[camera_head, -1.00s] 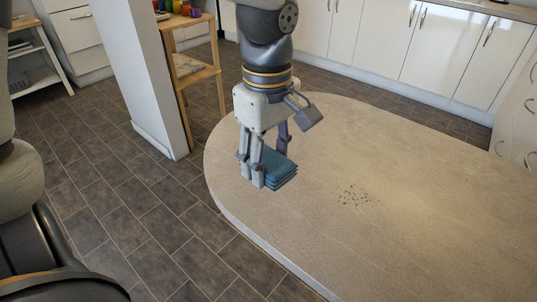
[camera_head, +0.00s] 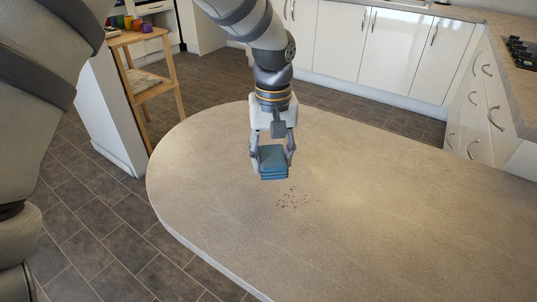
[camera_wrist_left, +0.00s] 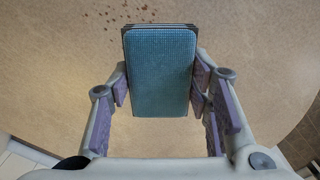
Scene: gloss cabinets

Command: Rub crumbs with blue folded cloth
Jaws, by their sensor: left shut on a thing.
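The blue folded cloth (camera_head: 273,162) is a small thick stack of layers. My left gripper (camera_head: 273,156) is shut on it, with a finger at each side. In the left wrist view the cloth (camera_wrist_left: 161,72) sits between the purple finger pads of the gripper (camera_wrist_left: 165,90). The crumbs (camera_head: 293,198) are a small patch of dark specks on the table, just in front of and slightly right of the cloth in the head view. They also show in the left wrist view (camera_wrist_left: 128,15), beyond the cloth's far left corner. Whether the cloth touches the table is hard to tell. My right gripper does not show.
The beige rounded table (camera_head: 400,220) is otherwise bare, with free room right of the crumbs. A wooden stand (camera_head: 150,85) with colored cups (camera_head: 130,23) is at the back left, near a white post. White cabinets (camera_head: 390,50) and a counter with a hob line the back and right.

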